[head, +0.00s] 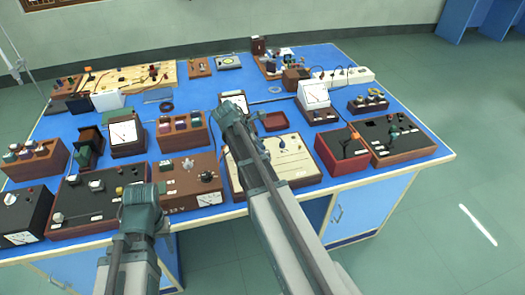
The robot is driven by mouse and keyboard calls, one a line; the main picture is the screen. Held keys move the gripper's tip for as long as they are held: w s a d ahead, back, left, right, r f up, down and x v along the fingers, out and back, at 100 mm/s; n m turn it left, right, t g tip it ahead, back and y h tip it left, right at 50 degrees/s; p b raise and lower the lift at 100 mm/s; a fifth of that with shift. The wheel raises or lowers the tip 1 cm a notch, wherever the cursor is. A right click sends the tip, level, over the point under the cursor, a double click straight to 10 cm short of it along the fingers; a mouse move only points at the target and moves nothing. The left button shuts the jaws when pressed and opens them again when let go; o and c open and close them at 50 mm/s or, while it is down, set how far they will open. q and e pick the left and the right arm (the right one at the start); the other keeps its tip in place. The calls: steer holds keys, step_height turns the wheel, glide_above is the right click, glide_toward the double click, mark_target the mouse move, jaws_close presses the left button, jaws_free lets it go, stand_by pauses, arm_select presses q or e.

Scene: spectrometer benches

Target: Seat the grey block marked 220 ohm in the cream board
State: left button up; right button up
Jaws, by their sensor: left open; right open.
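The cream board (290,158) lies near the front middle of the blue bench, with a dark blue part on its surface. My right arm crosses over its left part and hides some of it. My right gripper (229,110) is open, beyond the board and in front of a white-faced meter. My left gripper (142,193) is open over the bench's front edge, between a dark control panel and a brown board. I cannot make out the 220 ohm marking on any block. Small blocks sit in a wooden rack (182,134) at the middle and another rack (35,160) at the left.
A dark control panel (88,205) and a brown board (185,185) flank my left gripper. A red box (341,150) and a dark panel (398,143) stand right of the cream board. A red tray (273,121) lies behind it. Bare blue bench (215,75) shows farther back.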

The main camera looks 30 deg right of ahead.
arm_select(q)
step_height(320, 180, up, 12)
steer(key=p, duration=1.1)
steer(key=shift+p, duration=0.35)
arm_select(e)
steer(key=v, duration=1.3)
steer(key=shift+a+r, duration=0.25)
steer(key=shift+r, duration=0.05)
arm_select(q)
steer(key=shift+f, duration=0.1)
